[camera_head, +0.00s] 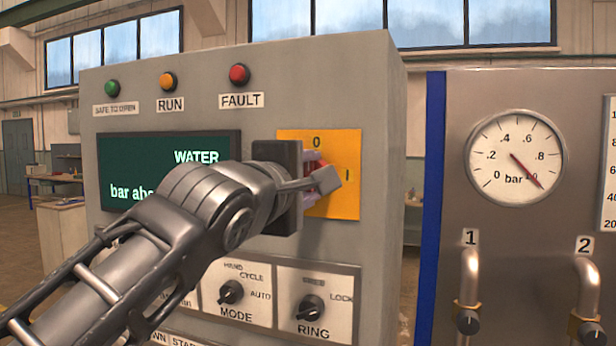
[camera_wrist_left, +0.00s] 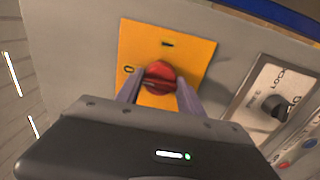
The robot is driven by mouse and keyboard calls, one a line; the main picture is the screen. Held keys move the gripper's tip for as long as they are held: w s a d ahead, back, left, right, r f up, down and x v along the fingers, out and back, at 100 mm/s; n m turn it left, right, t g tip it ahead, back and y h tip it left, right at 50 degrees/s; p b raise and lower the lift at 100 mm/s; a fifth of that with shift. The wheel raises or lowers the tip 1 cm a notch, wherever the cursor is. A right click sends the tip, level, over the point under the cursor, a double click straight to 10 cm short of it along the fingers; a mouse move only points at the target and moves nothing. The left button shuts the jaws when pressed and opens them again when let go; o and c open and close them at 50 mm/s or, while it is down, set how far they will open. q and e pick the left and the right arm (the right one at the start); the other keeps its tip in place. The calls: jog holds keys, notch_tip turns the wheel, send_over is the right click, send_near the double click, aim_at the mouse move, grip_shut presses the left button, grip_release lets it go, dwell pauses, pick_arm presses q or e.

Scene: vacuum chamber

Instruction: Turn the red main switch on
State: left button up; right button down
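The red main switch (camera_wrist_left: 159,77) is a round red knob on a yellow plate (camera_head: 347,200), marked 0 at the top and I at the right in the head view. My left gripper (camera_head: 316,180) is at the switch and hides most of it in the head view. In the left wrist view its two fingers (camera_wrist_left: 160,88) stand on either side of the knob, very near it. I cannot tell whether they press on it. The handle's exact direction is unclear. My right gripper is not in view.
The grey cabinet has a green display (camera_head: 112,158), a MODE knob (camera_head: 230,292) and a RING knob (camera_head: 311,308) below my arm. Green, orange and red lamps sit above. A steel panel with a gauge (camera_head: 516,157) and pipe valves stands at the right.

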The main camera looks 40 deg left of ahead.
pick_arm(q)
jog(key=c, duration=0.8)
jog(key=shift+f+b, duration=0.1)
jog(key=shift+b, duration=0.2)
jog(key=m+b, duration=0.5)
jog(key=m, duration=1.2)
jog(key=shift+m, duration=0.4)
jog(key=shift+o, duration=0.2)
